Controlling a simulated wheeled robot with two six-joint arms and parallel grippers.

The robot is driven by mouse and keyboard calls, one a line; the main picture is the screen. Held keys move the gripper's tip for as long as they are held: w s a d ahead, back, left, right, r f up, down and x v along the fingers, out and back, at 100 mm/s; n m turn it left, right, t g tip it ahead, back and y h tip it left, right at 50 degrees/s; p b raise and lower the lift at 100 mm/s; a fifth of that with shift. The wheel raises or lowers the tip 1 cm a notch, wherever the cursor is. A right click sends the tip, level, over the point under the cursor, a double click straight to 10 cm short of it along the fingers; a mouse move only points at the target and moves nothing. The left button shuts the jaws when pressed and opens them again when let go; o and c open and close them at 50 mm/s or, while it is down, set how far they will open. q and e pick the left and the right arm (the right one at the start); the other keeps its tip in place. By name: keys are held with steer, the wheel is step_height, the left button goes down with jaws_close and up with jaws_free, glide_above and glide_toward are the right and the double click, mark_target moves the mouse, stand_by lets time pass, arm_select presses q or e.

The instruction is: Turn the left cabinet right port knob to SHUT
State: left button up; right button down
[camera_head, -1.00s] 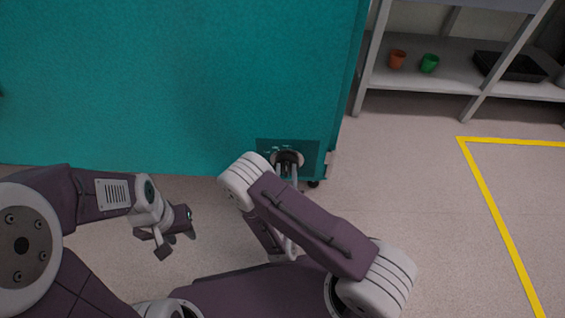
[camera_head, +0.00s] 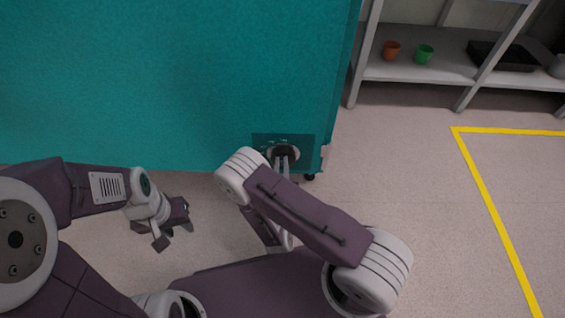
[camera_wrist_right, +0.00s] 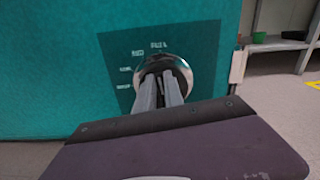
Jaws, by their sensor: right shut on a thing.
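The teal cabinet (camera_head: 180,80) fills the upper left of the head view. Its port knob (camera_head: 285,153) sits low on the right, on a darker panel (camera_head: 307,145). In the right wrist view the knob (camera_wrist_right: 180,68) is a round metal dial. Small labels (camera_wrist_right: 138,53) lie around its upper left, too small to read. My right gripper (camera_wrist_right: 160,82) is shut on the knob, its fingers covering the middle and lower part. My left gripper (camera_head: 175,238) hangs in free space in front of the cabinet, away from it, fingers apart and empty.
A grey shelf (camera_head: 425,72) stands at the upper right with an orange pot (camera_head: 391,50), a green pot (camera_head: 424,54) and a black tray (camera_head: 500,56). Yellow tape (camera_head: 490,205) marks the floor at the right. The floor between cabinet and tape is clear.

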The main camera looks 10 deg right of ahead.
steer(key=f+n+p, duration=0.1)
steer(key=n, duration=0.4)
steer(key=a+n+p, duration=0.1)
steer(key=n+p, duration=0.1)
steer(key=n, duration=0.4)
steer(key=a+f+n+p, duration=0.1)
steer(key=n+p, duration=0.1)
steer(key=n, duration=0.3)
steer(key=shift+w+a+f, duration=0.15)
steer(key=shift+w+f, duration=0.15)
steer(key=shift+f, duration=0.05)
steer(key=shift+n, duration=0.4)
steer(key=c, duration=1.4)
jaws_free()
steer(key=shift+c, duration=0.2)
